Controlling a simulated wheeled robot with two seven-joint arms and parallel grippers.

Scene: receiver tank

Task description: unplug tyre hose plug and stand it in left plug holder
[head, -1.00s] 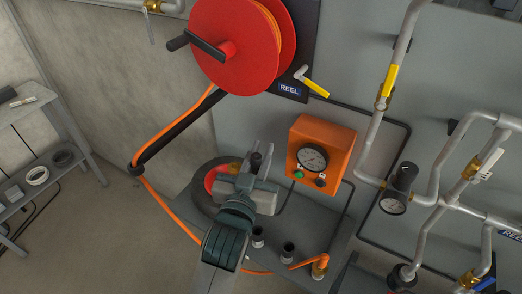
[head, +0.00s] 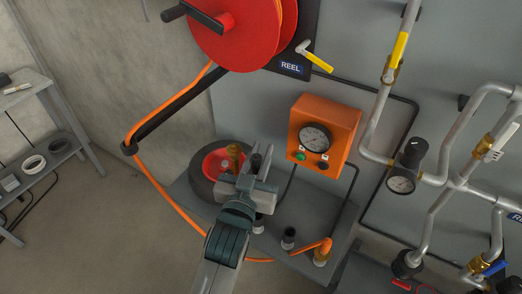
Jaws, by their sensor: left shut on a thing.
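My left gripper (head: 254,178) is shut on a small dark upright piece (head: 257,158) that shows between its jaws; the jaws hide most of it, so I cannot tell its full shape. It is above the bench, at the right side of the tyre (head: 203,185) with its red hub (head: 213,163). A brass fitting (head: 234,155) stands at the hub, just left of the gripper and apart from it. The left plug holder (head: 258,223), a dark cup, is below the gripper in the picture. Another dark cup (head: 288,238) stands to its right. My right gripper is not in view.
The orange hose (head: 165,195) runs from the red reel (head: 235,30) behind my arm to a brass fitting (head: 322,256) at the bench's right. An orange gauge box (head: 340,125) and grey pipes (head: 448,185) stand behind and right. A shelf (head: 50,150) is far left.

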